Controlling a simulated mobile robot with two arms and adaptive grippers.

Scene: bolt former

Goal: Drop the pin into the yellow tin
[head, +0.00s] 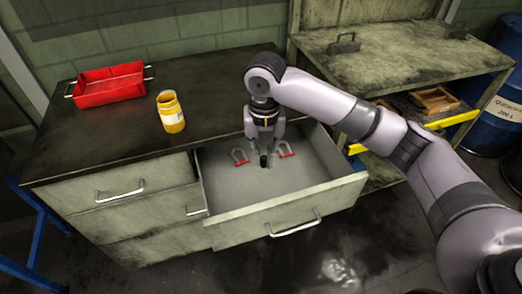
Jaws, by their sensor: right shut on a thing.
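The yellow tin (170,113) stands upright and open on the dark worktop, left of my right arm. My right gripper (264,152) points down into the open drawer (222,182). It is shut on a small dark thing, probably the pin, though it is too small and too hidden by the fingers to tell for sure. Two grey shackles with red pins lie in the drawer, one left of the gripper (240,156) and one right of it (286,150). My left gripper is not in view.
A red tray (108,84) with handles sits on the worktop (115,130) at the back left. A grimy shelf bench (385,55) stands to the right, with a blue drum (508,100) beyond. The worktop around the tin is clear.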

